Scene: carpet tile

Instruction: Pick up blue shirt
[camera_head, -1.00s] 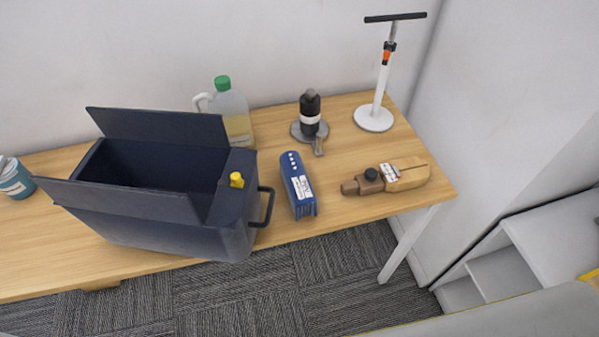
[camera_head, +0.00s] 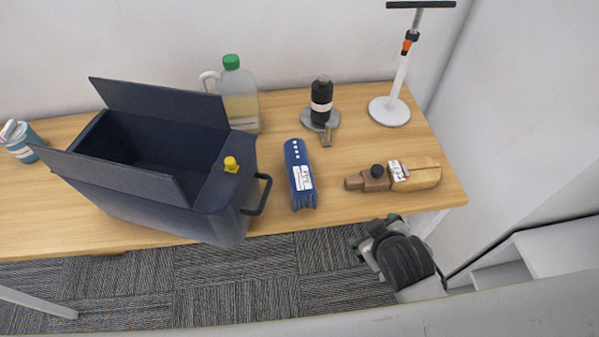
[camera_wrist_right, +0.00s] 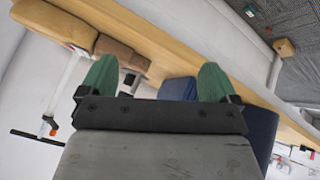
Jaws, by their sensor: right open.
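No clearly recognisable shirt shows. A blue long item (camera_head: 300,175) with a white label and white dots lies on the wooden table, right of the dark bin. Part of a blue thing shows between the fingers in the right wrist view (camera_wrist_right: 178,88). My right gripper (camera_head: 359,246) is at the table's front edge, below and right of the blue item and apart from it. Its green fingertips are spread with nothing held between them in the right wrist view (camera_wrist_right: 156,80). My left gripper is not in view.
A dark open-lidded bin (camera_head: 215,215) fills the table's left part. A jug (camera_head: 240,100), a black bottle (camera_head: 321,103), a white-based stand (camera_head: 390,112) and a brown bottle-like item (camera_head: 410,175) stand or lie around the blue item. A wall is behind.

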